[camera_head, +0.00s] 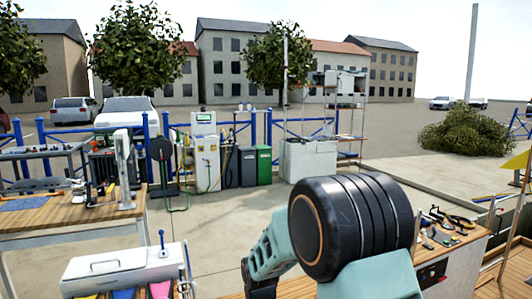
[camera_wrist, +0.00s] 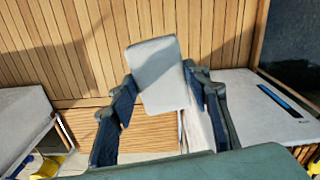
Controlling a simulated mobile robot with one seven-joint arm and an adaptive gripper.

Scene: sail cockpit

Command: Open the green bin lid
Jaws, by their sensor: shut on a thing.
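The green bin (camera_head: 264,166) stands upright on the paved ground in the middle distance of the head view, its lid looking closed. It is far beyond my arm in that view. In the wrist view my gripper (camera_wrist: 160,80) has a dark finger on each side of a light grey flat panel (camera_wrist: 158,50). It is shut on this panel, which stands in front of wooden slats. I cannot tell what the panel belongs to. No green bin can be made out in the wrist view. In the head view my arm hides the fingertips.
A dark grey bin (camera_head: 247,167) stands left of the green bin, and a white pump-like cabinet (camera_head: 206,155) further left. A low white block (camera_head: 309,160) is to the right. A wooden workbench (camera_head: 60,215) and a white cooler (camera_head: 120,268) are at left. Pavement between is open.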

